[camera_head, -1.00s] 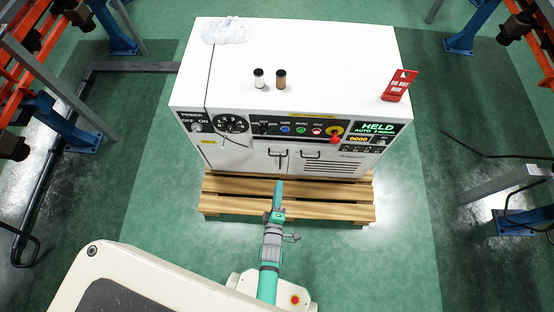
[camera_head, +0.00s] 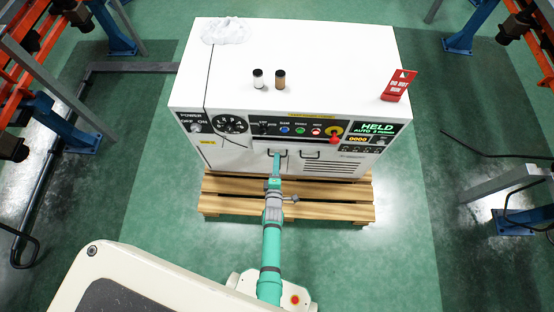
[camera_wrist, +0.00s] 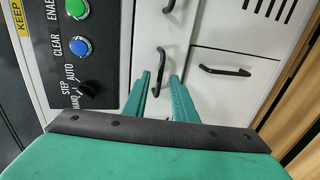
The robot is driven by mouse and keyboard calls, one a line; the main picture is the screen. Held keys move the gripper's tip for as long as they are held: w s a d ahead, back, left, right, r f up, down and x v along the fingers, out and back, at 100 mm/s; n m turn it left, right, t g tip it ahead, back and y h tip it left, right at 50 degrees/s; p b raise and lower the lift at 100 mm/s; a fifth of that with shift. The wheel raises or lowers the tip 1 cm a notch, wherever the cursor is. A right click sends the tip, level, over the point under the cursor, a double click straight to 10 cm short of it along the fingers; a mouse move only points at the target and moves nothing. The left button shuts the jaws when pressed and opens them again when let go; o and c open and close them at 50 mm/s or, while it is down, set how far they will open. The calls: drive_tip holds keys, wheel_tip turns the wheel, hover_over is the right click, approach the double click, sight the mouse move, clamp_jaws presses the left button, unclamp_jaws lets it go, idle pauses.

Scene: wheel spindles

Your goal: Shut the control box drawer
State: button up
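The control box (camera_head: 300,60) is a white cabinet with a dark control panel (camera_head: 300,129) across its front. Below the panel is a white drawer front (camera_wrist: 148,30) with a black bar handle (camera_wrist: 160,70); the handle also shows in the head view (camera_head: 277,153). I cannot tell clearly how far the drawer stands out. My gripper (camera_wrist: 159,78) is open, its two teal fingers apart on either side of the handle's line in the wrist view. In the head view, my gripper (camera_head: 277,160) is at the drawer's front, just below the handle. Contact cannot be told.
A second handle (camera_head: 311,155) is to the right, and another (camera_wrist: 225,71) is on the door beside the drawer in the wrist view. Two small bottles (camera_head: 269,79), a white cloth (camera_head: 226,31) and a red sign (camera_head: 398,86) are on top. The box stands on a pallet (camera_head: 330,209).

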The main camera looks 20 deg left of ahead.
drive_tip(key=shift+w+a+f, duration=0.15)
drive_tip(key=shift+w+a, duration=0.05)
drive_tip(key=shift+w, duration=0.45)
drive_tip(key=shift+c, duration=0.4)
clamp_jaws()
drive_tip(key=shift+d, duration=0.1)
idle(0.6)
